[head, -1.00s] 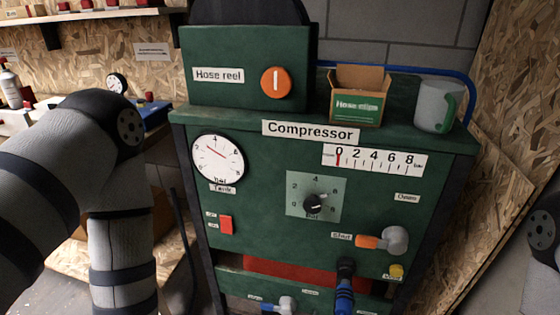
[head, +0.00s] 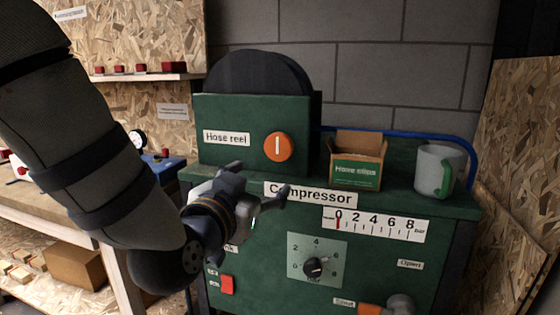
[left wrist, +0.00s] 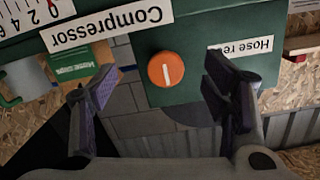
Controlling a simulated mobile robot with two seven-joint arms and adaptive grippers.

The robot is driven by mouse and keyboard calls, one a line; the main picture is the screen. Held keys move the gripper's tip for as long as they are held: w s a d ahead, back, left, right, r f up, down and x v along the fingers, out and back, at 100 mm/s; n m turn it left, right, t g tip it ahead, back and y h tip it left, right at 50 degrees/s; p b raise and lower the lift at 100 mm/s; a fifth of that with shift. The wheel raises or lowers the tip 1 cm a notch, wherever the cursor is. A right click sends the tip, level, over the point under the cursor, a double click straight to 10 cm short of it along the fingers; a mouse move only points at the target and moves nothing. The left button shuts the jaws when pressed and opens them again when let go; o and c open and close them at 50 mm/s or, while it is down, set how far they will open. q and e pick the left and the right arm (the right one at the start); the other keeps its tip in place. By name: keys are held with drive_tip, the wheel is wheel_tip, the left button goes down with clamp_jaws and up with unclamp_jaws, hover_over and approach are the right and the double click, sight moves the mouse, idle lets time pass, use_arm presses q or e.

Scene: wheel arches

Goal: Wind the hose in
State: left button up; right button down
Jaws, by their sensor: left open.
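The hose reel (head: 258,75) is a dark round drum behind a green box labelled "Hose reel" (head: 226,138). On the box front is a round orange knob (head: 279,147) with a white upright mark. The knob also shows in the left wrist view (left wrist: 166,69), between the two fingers. My left gripper (head: 262,185) is open and empty, below and a little left of the knob in the head view, near the "Compressor" label. It looks apart from the knob. A blue hose (head: 400,134) runs along the back of the cabinet top. My right gripper is out of view.
The green compressor cabinet (head: 300,225) carries a black dial (head: 313,267), a red switch (head: 227,285) and a scale strip (head: 375,223). A "Hose clips" carton (head: 356,160) and a grey mug (head: 438,170) stand on its top, right of the reel box.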

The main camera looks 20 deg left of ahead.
sight(277, 146)
use_arm(q)
drive_tip(key=shift+t, duration=0.5)
drive_tip(key=w+r, duration=0.1)
drive_tip(key=w, duration=0.3)
drive_tip(key=w+r, duration=0.1)
drive_tip(key=w, duration=0.3)
drive_tip(key=w+r, duration=0.1)
drive_tip(key=w, duration=0.3)
drive_tip(key=shift+w+d+r, duration=0.1)
drive_tip(key=shift+d+r, duration=0.15)
drive_tip(key=shift+r, duration=0.1)
drive_tip(key=c, duration=1.2)
drive_tip(key=shift+n, duration=1.2)
